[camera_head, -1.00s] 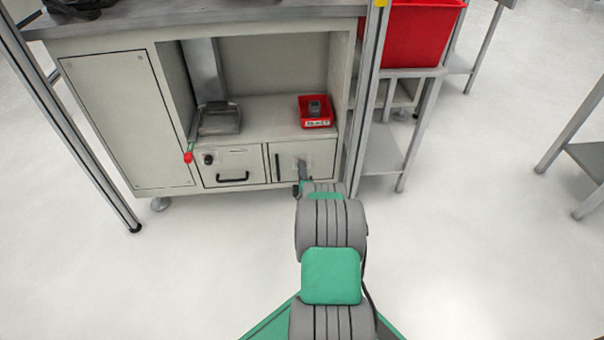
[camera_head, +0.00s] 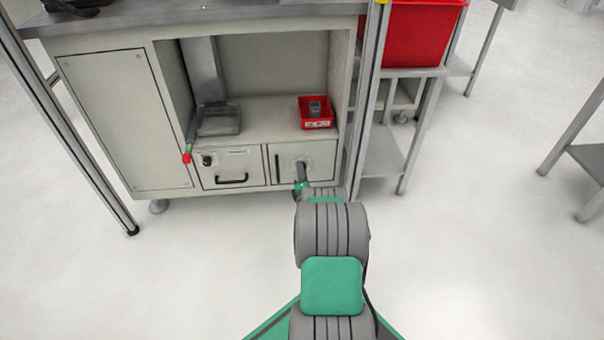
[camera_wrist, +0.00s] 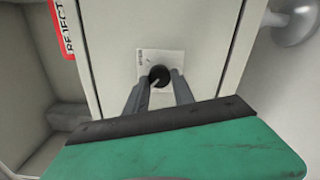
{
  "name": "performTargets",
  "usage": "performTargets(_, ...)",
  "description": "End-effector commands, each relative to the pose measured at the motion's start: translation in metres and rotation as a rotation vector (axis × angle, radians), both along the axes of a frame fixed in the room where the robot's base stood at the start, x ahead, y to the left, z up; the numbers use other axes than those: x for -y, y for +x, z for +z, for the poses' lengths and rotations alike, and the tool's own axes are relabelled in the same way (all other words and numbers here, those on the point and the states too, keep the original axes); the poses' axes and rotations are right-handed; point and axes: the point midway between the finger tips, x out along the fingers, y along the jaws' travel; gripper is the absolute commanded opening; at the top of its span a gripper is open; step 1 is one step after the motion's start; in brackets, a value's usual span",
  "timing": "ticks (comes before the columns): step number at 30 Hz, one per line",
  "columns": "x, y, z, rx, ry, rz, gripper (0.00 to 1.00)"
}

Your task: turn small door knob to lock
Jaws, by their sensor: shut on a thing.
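The small door knob (camera_wrist: 159,76) is black and round with a pale pointer line, set on a white label plate (camera_wrist: 146,57) on the small cabinet door (camera_wrist: 215,40). In the wrist view my gripper (camera_wrist: 160,82) has one finger on each side of the knob and is shut on it. In the head view my gripper (camera_head: 301,170) reaches the small door (camera_head: 321,164), right of the drawer. There the knob is hidden behind the gripper.
Left of the door is a drawer (camera_head: 228,168) with a black handle. A red bin (camera_head: 316,123) stands on the shelf above. A red-tipped lever (camera_head: 187,157) sticks out at the left. A metal post (camera_head: 366,100) rises close on the right.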

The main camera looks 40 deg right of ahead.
Motion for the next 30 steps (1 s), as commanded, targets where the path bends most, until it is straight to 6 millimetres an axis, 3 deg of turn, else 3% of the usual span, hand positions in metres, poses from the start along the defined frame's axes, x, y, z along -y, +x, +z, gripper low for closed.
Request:
performTargets(4,0.001,0.0,0.001,0.0,-0.002,-0.001,0.0)
performTargets(5,0.001,0.0,0.001,0.0,-0.002,-0.001,0.31)
performTargets(12,0.0,0.0,0.0,0.001,-0.001,-0.001,0.51)
performTargets(22,-0.003,-0.006,0.001,0.0,0.002,0.0,0.52)
performTargets(30,-0.032,-0.049,0.003,0.001,0.003,-0.002,0.52)
